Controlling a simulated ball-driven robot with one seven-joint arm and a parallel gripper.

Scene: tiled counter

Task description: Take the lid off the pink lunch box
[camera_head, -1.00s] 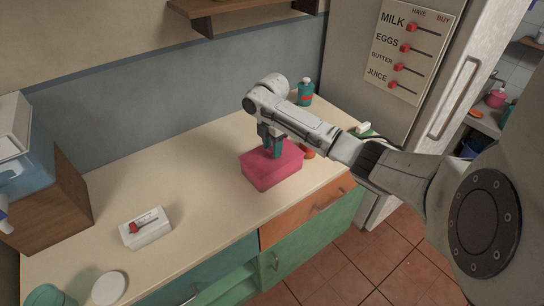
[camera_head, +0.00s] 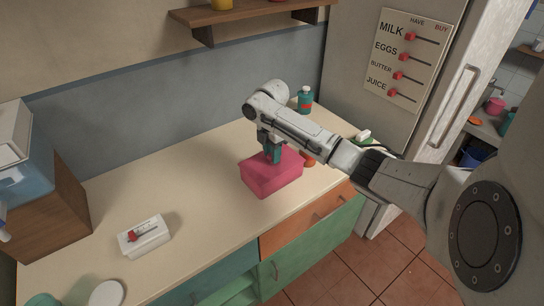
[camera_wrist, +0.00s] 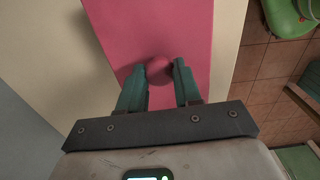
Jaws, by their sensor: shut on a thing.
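The pink lunch box (camera_head: 272,178) stands on the counter with its lid on top; I see no gap between lid and box. In the wrist view the lid (camera_wrist: 158,25) fills the upper middle, with a round pink knob (camera_wrist: 159,71) on it. My gripper (camera_head: 272,157) points down onto the lid in the head view. In the wrist view its teal fingers (camera_wrist: 159,82) stand on either side of the knob and are shut on it. The far side of the box is hidden in the head view.
A reddish round thing (camera_head: 308,160) sits just right of the box, near a teal bottle (camera_head: 305,99). A white block with a red part (camera_head: 144,237) lies at the left. The counter (camera_head: 190,195) between it and the lunch box is clear.

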